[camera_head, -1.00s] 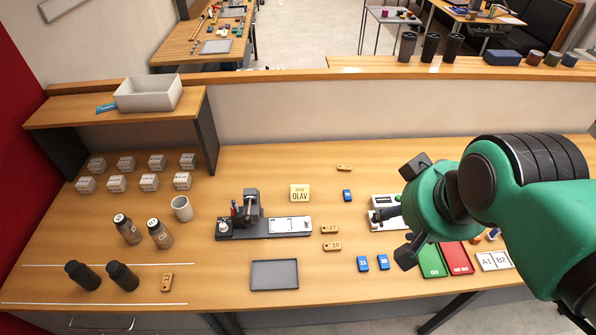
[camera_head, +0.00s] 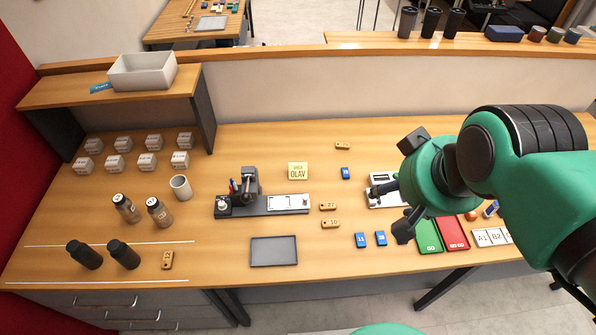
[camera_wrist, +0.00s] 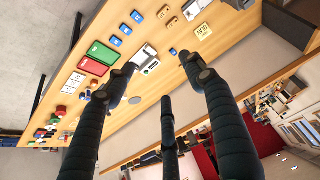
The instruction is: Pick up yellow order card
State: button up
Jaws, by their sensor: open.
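The yellow order card (camera_head: 298,171), with the word OLAV on it, stands on the table right behind the grey marking machine (camera_head: 262,203). It also shows small in the wrist view (camera_wrist: 203,31), beyond my fingers. My gripper (camera_head: 405,190) is at the right in the head view, to the right of the card and apart from it. In the wrist view my gripper (camera_wrist: 160,85) has its dark fingers spread, with nothing between them.
Wooden tags (camera_head: 330,224) and blue tags (camera_head: 360,240) lie near the card. A grey tray (camera_head: 273,251) lies in front of the machine. A white device (camera_head: 386,190) stands beside my gripper. Bottles (camera_head: 159,212) and a mug (camera_head: 180,187) stand left.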

jog(key=shift+w, duration=0.1)
jog(key=w+a+m+g+h+p, duration=0.15)
jog(key=w+a+m, duration=0.25)
jog(key=w, duration=1)
jog(key=w+a+m+g+p, duration=0.3)
jog(key=w+a+m, duration=0.1)
jog(key=w, duration=1.1)
jog(key=w+a+f+m+g+p, duration=0.1)
jog(key=w+a+f, duration=0.3)
jog(key=f, duration=0.4)
jog(key=w+a+f+m+g+h+p, duration=0.1)
jog(key=w+a+f+m, duration=0.3)
jog(key=w+f, duration=0.3)
jog(key=w+a+f+m+g+h+p, duration=0.1)
jog(key=w+a+f, duration=0.3)
jog(key=f, duration=0.7)
jog(key=shift+w+a+f+m+g, duration=0.2)
jog(key=shift+w+a+m+g, duration=0.2)
jog(key=shift+w+m, duration=0.4)
jog(key=shift+h, duration=0.25)
jog(key=shift+x, duration=4.3)
